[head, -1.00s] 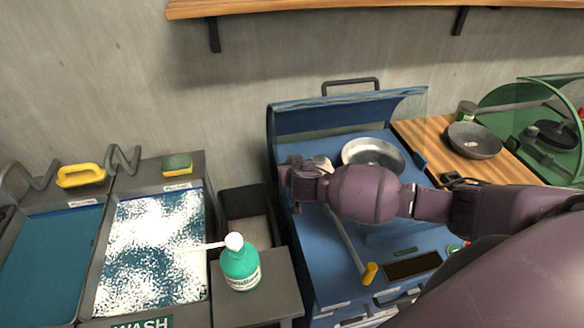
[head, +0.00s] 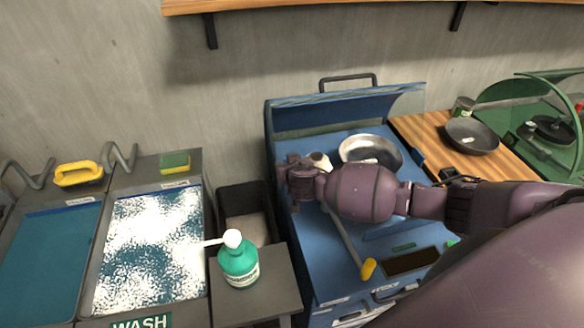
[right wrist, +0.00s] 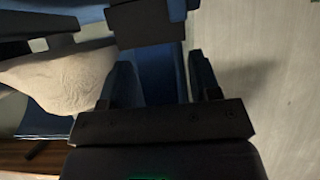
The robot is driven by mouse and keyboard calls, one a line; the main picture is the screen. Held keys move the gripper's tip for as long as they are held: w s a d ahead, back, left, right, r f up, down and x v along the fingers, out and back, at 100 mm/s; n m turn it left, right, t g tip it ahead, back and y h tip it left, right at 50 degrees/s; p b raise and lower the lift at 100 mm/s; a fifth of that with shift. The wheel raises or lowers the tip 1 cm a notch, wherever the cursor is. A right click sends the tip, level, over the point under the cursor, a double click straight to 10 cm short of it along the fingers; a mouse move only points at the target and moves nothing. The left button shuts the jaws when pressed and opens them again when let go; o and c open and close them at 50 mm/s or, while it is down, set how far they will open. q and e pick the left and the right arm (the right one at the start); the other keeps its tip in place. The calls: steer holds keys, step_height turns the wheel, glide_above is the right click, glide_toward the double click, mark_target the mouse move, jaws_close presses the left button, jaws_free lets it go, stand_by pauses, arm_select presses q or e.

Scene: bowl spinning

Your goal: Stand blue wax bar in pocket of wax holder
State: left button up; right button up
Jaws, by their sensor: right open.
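My right arm comes in from the right in the head view, and its gripper (head: 284,176) is over the left edge of the blue machine (head: 330,268). In the right wrist view the two dark fingers (right wrist: 163,82) are apart, with a blue surface between them. I cannot tell whether that blue is the wax bar or part of the machine. A dark block (right wrist: 146,24) sits just ahead of the fingers; I cannot tell whether it is the wax holder. No wax bar or holder pocket can be made out for certain. My left gripper is out of view.
A pale, cloth-like wheel (right wrist: 60,78) is close left of the fingers. A metal bowl (head: 370,150) and a yellow-ended lever (head: 368,268) are on the machine. A green bottle (head: 238,262) stands on the side table, beside the foamy wash sink (head: 150,245).

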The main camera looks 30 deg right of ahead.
steer(key=b+v, duration=0.1)
steer(key=v, duration=1.1)
stand_by(0.5)
